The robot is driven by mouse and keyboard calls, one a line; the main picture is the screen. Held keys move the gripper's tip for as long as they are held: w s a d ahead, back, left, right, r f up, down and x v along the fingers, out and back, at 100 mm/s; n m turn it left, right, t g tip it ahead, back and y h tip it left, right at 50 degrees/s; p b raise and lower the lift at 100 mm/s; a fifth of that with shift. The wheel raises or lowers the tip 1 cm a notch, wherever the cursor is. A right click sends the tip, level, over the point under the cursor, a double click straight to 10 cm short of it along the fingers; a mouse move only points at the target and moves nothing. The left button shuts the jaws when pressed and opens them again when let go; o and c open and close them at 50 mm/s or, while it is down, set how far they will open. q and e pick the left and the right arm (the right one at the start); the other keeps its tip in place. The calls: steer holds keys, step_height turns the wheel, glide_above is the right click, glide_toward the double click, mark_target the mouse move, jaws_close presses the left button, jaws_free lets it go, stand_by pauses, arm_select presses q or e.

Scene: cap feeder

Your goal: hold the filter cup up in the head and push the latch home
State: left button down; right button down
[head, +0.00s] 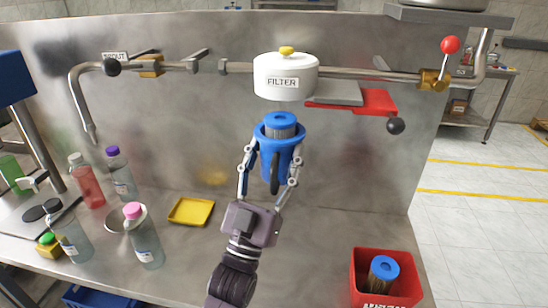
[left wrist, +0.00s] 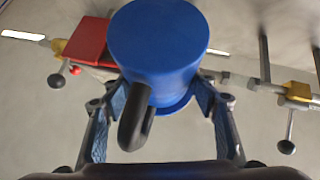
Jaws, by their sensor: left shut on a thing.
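My left gripper (head: 272,158) is shut on the blue filter cup (head: 266,150), with one finger on each side and the cup's dark handle facing me. A pleated cartridge with a blue cap (head: 280,118) stands in the cup. The cup is upright below the white filter head (head: 286,80), with a small gap visible between them. A red latch (head: 374,100) with a black ball knob (head: 396,126) sticks out to the right of the head. The left wrist view shows the blue cup (left wrist: 157,40) between the fingers and the red latch part (left wrist: 86,40) beside it. My right gripper is not in view.
Pipes run along the steel back panel, with a red-knobbed lever (head: 450,45) at right. Several bottles stand at left, near a yellow tray (head: 191,212). A red bin (head: 366,292) holding a used-looking cartridge (head: 382,272) is at front right. The counter's middle is clear.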

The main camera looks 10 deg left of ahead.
arm_select(q)
steer(key=w+r+p, duration=0.1)
steer(key=w+r, duration=0.4)
steer(key=w, duration=0.3)
steer(key=shift+w+r, duration=0.15)
stand_by(1.2)
stand_by(0.4)
stand_by(0.6)
